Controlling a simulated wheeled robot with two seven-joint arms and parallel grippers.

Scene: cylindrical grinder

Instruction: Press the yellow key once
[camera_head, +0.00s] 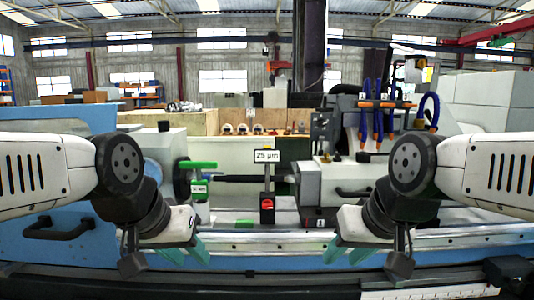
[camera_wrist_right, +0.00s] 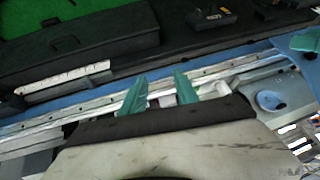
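I cannot make out a yellow key in either view. The cylindrical grinder (camera_head: 308,243) spans the head view, with a small "25 µm" sign (camera_head: 267,156) on a post above a red part (camera_head: 267,204). My left gripper (camera_head: 186,252) hangs low over the machine's front rail at left of centre, its two teal fingers apart and empty. My right gripper (camera_head: 346,253) hangs over the same rail at right of centre, also open and empty. Its spread fingers also show in the right wrist view (camera_wrist_right: 160,92), with nothing between them but the machine behind.
A green handle (camera_head: 197,165) sticks out at the left of the machine. Blue hoses (camera_head: 378,110) hang at the right rear. A pale rail (camera_wrist_right: 70,121) crosses the right wrist view, with dark boxes (camera_wrist_right: 95,50) beyond it. The space between my grippers is free.

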